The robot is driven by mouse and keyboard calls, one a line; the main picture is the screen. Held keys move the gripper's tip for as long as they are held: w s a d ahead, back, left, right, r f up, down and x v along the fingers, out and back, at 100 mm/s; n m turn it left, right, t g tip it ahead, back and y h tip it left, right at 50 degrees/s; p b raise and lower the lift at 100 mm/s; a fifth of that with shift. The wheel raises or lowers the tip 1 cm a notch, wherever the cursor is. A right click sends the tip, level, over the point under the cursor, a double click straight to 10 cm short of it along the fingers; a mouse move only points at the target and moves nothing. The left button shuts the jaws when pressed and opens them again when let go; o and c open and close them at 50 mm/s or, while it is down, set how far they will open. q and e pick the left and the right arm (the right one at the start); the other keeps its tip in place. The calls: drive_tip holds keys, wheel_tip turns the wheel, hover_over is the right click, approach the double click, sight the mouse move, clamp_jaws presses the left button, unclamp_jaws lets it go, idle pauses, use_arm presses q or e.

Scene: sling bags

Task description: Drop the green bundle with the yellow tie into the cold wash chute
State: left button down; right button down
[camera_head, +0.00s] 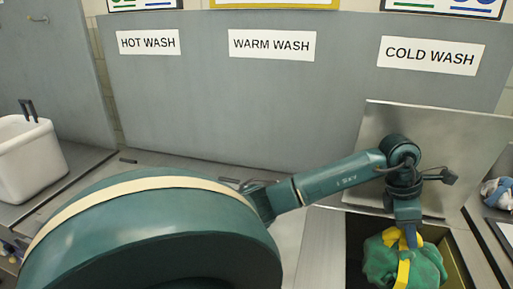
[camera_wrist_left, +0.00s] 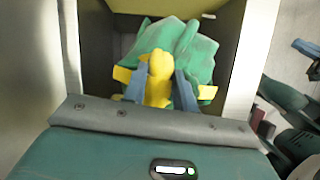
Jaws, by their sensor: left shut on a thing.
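The green bundle with the yellow tie (camera_head: 427,268) hangs from my left gripper (camera_head: 410,240) at the mouth of the open chute (camera_head: 457,262) below the COLD WASH sign (camera_head: 429,55). In the left wrist view, the blue-grey fingers of my left gripper (camera_wrist_left: 160,88) are shut on the yellow tie (camera_wrist_left: 158,66), with the green cloth (camera_wrist_left: 197,48) spread behind it inside the opening. The chute's pale rim (camera_wrist_left: 235,65) shows beside the bundle. Blue and teal parts that look like my right gripper (camera_wrist_left: 308,58) are cut off at the wrist view's right edge.
The chute's metal flap (camera_head: 405,125) stands raised behind my arm. A white bin (camera_head: 28,155) stands at the left. A blue and white bundle (camera_head: 497,193) lies at the right edge. HOT WASH (camera_head: 148,42) and WARM WASH (camera_head: 271,44) signs hang on the grey panel.

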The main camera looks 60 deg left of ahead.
use_arm(q)
drive_tip(key=shift+r, duration=0.1)
drive_tip(key=c, duration=1)
unclamp_jaws()
drive_tip(key=shift+c, duration=0.2)
drive_tip(key=v, duration=1.3)
drive_tip(key=shift+b, duration=0.3)
drive_tip(key=shift+r, duration=0.15)
